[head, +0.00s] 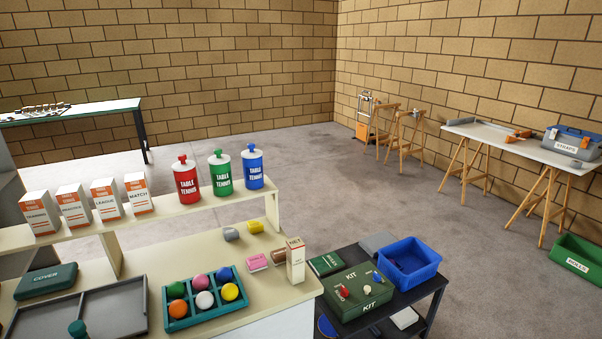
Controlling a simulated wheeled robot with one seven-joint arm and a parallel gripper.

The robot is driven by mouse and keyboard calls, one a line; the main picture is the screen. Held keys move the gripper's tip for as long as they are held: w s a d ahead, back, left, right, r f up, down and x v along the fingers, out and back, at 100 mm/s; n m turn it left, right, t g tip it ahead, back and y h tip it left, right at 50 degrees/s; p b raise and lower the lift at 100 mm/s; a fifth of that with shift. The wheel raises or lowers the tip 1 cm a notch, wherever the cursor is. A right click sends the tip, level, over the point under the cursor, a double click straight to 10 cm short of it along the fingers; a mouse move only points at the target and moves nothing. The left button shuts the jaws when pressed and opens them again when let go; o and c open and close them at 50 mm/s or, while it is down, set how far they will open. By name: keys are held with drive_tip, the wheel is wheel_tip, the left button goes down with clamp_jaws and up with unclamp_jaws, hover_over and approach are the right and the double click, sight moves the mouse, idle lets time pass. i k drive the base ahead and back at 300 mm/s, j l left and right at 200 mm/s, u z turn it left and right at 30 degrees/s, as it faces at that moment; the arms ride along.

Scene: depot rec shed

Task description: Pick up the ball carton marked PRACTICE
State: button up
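Narrow gaps separate the cartons. My gripper is not in view.
Red (187,182), green (221,174) and blue (253,168) TABLE TENNIS canisters stand right of the cartons. Below are a COVER case (46,281), a grey tray (112,309), a teal ball tray (170,325) and a NET box (296,262). A dark table at right holds a KIT case (358,298) and blue bin (425,262).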

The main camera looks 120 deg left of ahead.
sight(71, 199)
drive_tip(key=u, duration=4.85)
drive_tip(key=l, duration=0.1)
